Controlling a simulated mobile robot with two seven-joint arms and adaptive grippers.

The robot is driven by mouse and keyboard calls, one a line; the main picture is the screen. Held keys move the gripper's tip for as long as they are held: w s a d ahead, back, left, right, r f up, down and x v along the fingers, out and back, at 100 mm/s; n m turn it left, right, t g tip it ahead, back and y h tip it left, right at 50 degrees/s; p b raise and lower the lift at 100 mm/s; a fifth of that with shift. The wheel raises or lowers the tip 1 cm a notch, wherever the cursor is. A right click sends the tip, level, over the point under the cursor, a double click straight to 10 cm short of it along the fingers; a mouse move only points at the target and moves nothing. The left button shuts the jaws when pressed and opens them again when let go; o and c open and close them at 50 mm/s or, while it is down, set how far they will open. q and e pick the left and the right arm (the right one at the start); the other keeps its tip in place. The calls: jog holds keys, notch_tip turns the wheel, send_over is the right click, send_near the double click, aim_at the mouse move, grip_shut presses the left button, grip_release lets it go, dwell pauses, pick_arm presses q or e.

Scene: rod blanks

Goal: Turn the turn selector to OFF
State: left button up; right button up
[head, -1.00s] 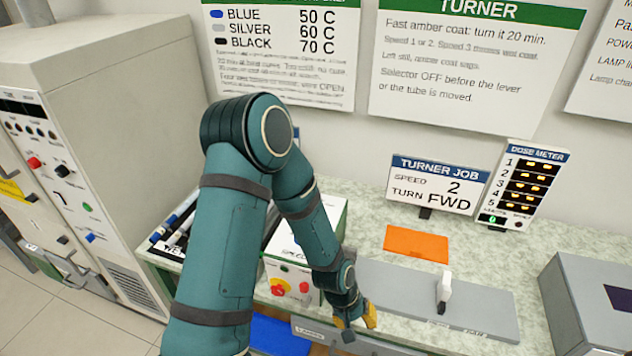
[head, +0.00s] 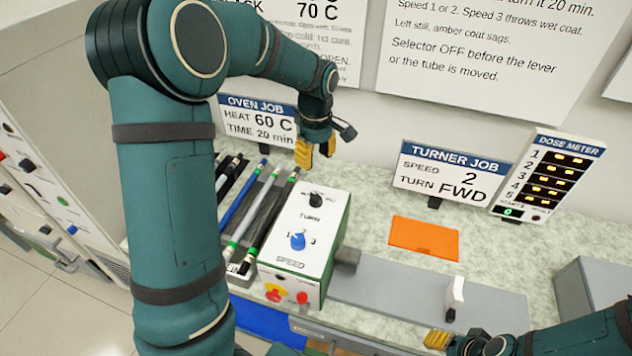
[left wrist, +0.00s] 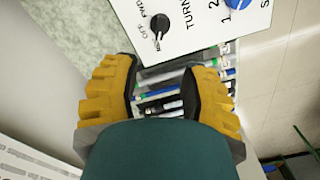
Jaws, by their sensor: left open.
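The turn selector (head: 316,199) is a black knob marked TURN on top of the white and green turner box (head: 338,245). It also shows in the left wrist view (left wrist: 160,23), with small lettering beside it; I cannot tell for sure which mark it points at. My left gripper (head: 316,152) is open and empty, above and behind the selector, apart from it. In the left wrist view its yellow fingers (left wrist: 160,80) are spread, with the knob beyond them. My right gripper (head: 437,340) shows only partly at the lower right; its jaw state is unclear.
A blue SPEED knob (head: 298,241) sits just in front of the selector. Several rods (head: 250,205) lie in a rack left of the box. The oven job card (head: 259,122) stands behind. An orange sheet (head: 424,238) and a white lever (head: 454,296) are to the right.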

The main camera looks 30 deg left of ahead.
aim_at(316, 194)
pick_arm(q)
notch_tip(316, 194, down, 14)
jog(key=shift+d+r, duration=0.1)
jog(key=shift+r, duration=0.05)
dwell(0.4)
grip_shut()
